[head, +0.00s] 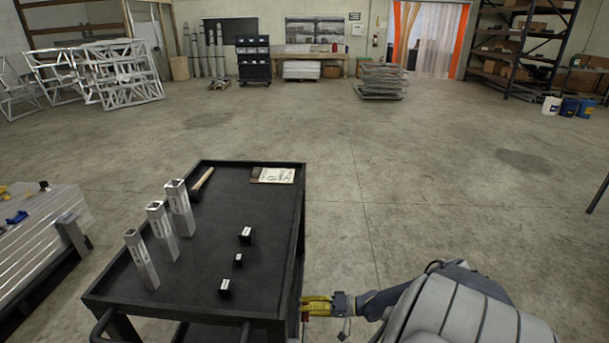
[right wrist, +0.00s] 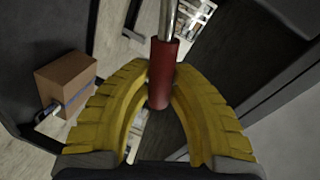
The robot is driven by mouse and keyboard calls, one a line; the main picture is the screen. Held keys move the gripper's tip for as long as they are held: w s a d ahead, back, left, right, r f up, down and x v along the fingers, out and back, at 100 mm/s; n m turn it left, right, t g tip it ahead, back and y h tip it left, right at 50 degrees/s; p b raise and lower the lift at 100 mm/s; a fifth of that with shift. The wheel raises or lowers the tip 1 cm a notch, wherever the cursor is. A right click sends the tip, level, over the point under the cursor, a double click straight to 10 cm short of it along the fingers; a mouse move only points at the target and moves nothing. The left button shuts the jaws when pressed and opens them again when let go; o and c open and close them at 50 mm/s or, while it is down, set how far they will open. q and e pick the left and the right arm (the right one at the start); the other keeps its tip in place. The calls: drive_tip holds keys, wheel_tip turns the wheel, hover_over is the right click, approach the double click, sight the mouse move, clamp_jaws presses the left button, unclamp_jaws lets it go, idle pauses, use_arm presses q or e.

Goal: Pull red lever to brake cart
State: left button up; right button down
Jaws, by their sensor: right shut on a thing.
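The red lever (right wrist: 161,75) shows in the right wrist view as a red sleeve on a shiny metal rod. My right gripper (right wrist: 172,82) has its yellow fingers closed around the red sleeve. In the head view my right gripper (head: 318,306) is at the right side of the black cart (head: 215,290), near its front corner. A small bit of red shows by the fingers there. The cart's top carries three upright square metal tubes (head: 180,208) and three small black blocks (head: 246,236). My left gripper is not in view.
A hammer (head: 203,179) and a clipboard (head: 273,175) lie at the cart's far end. A rack of metal beams (head: 40,240) stands left of the cart. A cardboard box (right wrist: 66,83) shows in the right wrist view.

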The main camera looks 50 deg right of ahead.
drive_tip(key=c, duration=1.2)
unclamp_jaws()
drive_tip(key=shift+s+f, duration=0.1)
drive_tip(key=shift+f, duration=0.05)
drive_tip(key=v, duration=1.2)
drive_tip(key=shift+d, duration=0.1)
